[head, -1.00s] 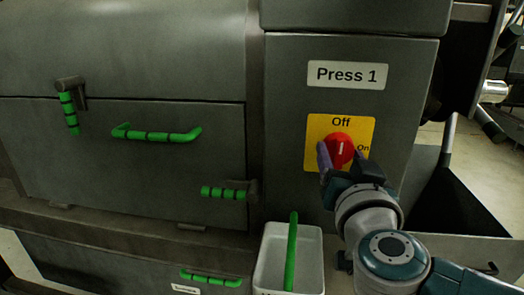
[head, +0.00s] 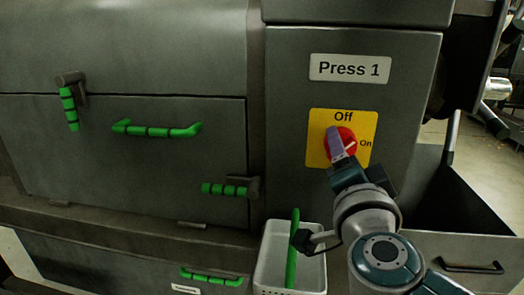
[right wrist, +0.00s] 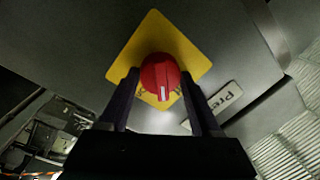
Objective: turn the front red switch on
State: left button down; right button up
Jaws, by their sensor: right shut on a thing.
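The red switch (head: 350,145) is a round knob on a yellow plate (head: 318,148) below the "Press 1" label. "Off" is printed above it and "On" at its right. My left gripper is not in view.
A white bin (head: 268,270) with a green stick (head: 292,255) stands below the panel. Green handles (head: 157,130) stick out from the machine front at left. An open grey container (head: 470,245) is at the right.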

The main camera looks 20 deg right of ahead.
jog(key=shift+a+m+h+b, duration=0.2)
jog(key=shift+m+b, duration=0.6)
jog(key=shift+m, duration=1.65)
jog(key=shift+d+m+h+b, duration=0.1)
jog(key=shift+m+h+b, duration=0.45)
jog(key=shift+m, duration=1.9)
jog(key=o, duration=1.4)
jog(key=shift+c, duration=0.2)
jog(key=r+v, duration=0.1)
jog(key=v, duration=0.8)
jog(key=shift+s+a+f, duration=0.2)
jog(key=shift+s+f, duration=0.15)
jog(key=shift+f, duration=0.05)
